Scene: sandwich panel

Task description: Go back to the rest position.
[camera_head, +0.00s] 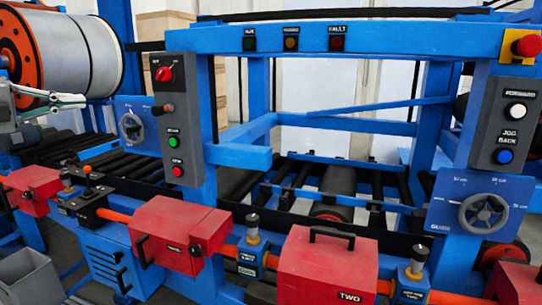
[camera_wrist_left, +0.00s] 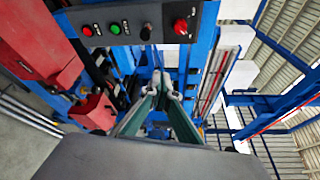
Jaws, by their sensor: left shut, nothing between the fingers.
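My left gripper (camera_head: 82,101) comes in from the left edge of the head view, in front of the large roll's lower part. Its green-grey fingers are closed together and hold nothing. In the left wrist view the fingertips (camera_wrist_left: 160,78) meet in the middle, pointing toward the blue machine frame. The gripper appears apart from the grey control panel (camera_head: 177,115) to its right. That panel has a red knob (camera_head: 164,74), a black lever switch, a green button and a red button. My right gripper is not in view.
The blue machine frame (camera_head: 290,39) fills the view. A white roll (camera_head: 80,55) with an orange flange stands at left. Red boxes (camera_head: 327,268) line the front. A second panel (camera_head: 507,120) and a handwheel (camera_head: 483,214) are at right. A grey bin (camera_head: 28,275) stands lower left.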

